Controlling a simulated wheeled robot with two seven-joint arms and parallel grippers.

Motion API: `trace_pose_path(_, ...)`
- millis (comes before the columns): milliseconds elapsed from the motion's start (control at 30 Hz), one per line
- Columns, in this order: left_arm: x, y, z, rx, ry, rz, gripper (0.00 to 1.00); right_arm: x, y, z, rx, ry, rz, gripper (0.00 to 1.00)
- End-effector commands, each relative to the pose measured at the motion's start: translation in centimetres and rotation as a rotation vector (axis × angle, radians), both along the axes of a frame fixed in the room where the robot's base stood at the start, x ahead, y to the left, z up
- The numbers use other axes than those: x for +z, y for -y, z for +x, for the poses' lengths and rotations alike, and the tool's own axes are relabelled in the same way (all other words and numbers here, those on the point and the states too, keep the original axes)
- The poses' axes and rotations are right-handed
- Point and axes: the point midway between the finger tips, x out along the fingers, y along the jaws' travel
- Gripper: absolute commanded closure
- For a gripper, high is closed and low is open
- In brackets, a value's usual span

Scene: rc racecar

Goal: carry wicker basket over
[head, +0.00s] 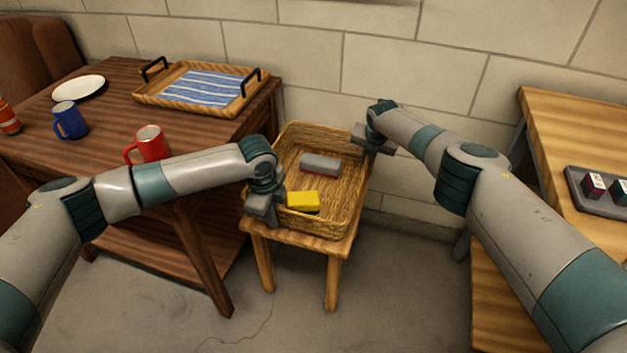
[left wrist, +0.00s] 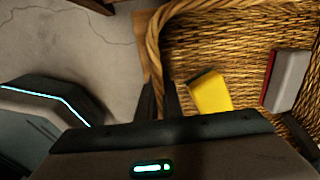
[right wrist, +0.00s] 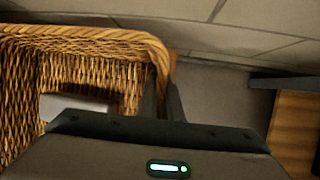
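The wicker basket (head: 345,215) stands on a small wooden stool between two tables. It holds a yellow block (head: 303,200) with a dark side and a grey block (head: 320,163) with a red side. My left gripper (head: 270,215) is at the basket's left rim. In the left wrist view its fingers (left wrist: 158,100) are close together with the rim (left wrist: 152,45) between them. My right gripper (head: 368,150) is at the right rim. In the right wrist view its fingers (right wrist: 162,100) also pinch the rim (right wrist: 130,37). The fingertips are partly hidden.
The light wooden table (head: 560,115) at right holds a grey tray (head: 580,192) with small boxes. A wall stands behind.

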Motion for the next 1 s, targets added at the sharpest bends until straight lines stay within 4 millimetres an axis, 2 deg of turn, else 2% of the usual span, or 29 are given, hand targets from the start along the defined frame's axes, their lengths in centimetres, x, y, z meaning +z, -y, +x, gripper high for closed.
trace_pose_path(567, 0.6, 0.0, 0.0, 0.0, 0.0, 0.001, 1.0, 0.6, 0.1, 0.0, -0.001, 0.001, -0.001, 1.0)
trace_pose_path(1000, 3.7, 0.0, 0.0, 0.0, 0.0, 0.001, 1.0, 3.7, 0.1, 0.1, -0.002, 0.002, -0.001, 1.0)
